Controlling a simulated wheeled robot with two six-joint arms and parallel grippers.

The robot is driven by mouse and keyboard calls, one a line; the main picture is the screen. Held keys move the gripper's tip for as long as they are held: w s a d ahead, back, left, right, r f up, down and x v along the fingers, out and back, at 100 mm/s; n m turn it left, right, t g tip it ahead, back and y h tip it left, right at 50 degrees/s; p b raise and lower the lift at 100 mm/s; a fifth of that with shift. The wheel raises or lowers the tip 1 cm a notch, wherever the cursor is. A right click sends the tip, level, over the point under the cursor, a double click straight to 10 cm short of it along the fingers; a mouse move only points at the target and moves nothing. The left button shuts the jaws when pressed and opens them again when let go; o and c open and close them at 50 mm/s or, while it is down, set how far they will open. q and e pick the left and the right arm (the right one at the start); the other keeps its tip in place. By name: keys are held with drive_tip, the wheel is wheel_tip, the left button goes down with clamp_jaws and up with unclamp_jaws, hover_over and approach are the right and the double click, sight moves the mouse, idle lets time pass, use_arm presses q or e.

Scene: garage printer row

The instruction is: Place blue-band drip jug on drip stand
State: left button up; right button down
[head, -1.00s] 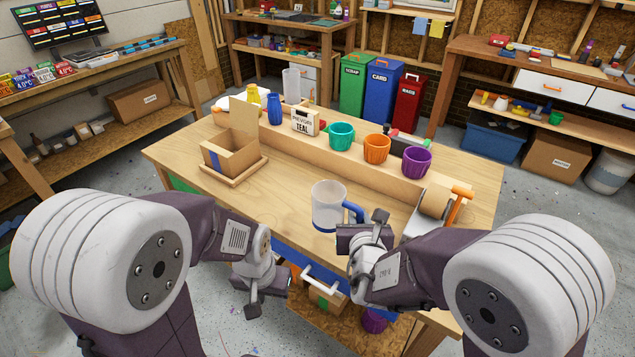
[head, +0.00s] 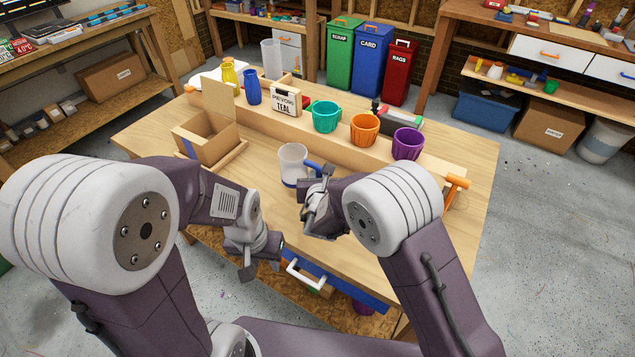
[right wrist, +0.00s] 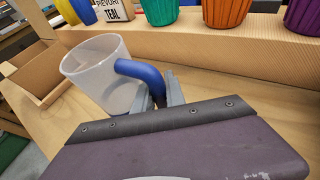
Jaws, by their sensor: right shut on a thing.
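The drip jug (head: 291,163) is a translucent cup with a blue handle and a blue band low down. It is over the middle of the workbench, in front of the raised ledge. My right gripper (head: 313,180) is shut on the blue handle. In the right wrist view the handle (right wrist: 142,72) runs down between the fingers, and the jug looks slightly tilted. I cannot tell whether its base touches the bench. My left gripper (head: 250,257) hangs near the bench's front edge, apart from the jug; its jaw opening is unclear. I cannot pick out the drip stand with certainty.
The wooden ledge (head: 345,140) carries a TEAL sign (head: 286,99) and teal (head: 326,116), orange (head: 364,128) and purple (head: 407,143) pots. The bench top (head: 420,230) is clear at the right front.

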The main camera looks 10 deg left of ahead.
wheel_tip(320, 180, down, 4)
drive_tip(key=shift+w+f, duration=0.1)
drive_tip(key=shift+f, duration=0.05)
drive_tip(key=shift+b, duration=0.3)
drive_tip(key=shift+f, duration=0.15)
drive_tip(key=c, duration=1.4)
unclamp_jaws()
drive_tip(key=shift+r, duration=0.2)
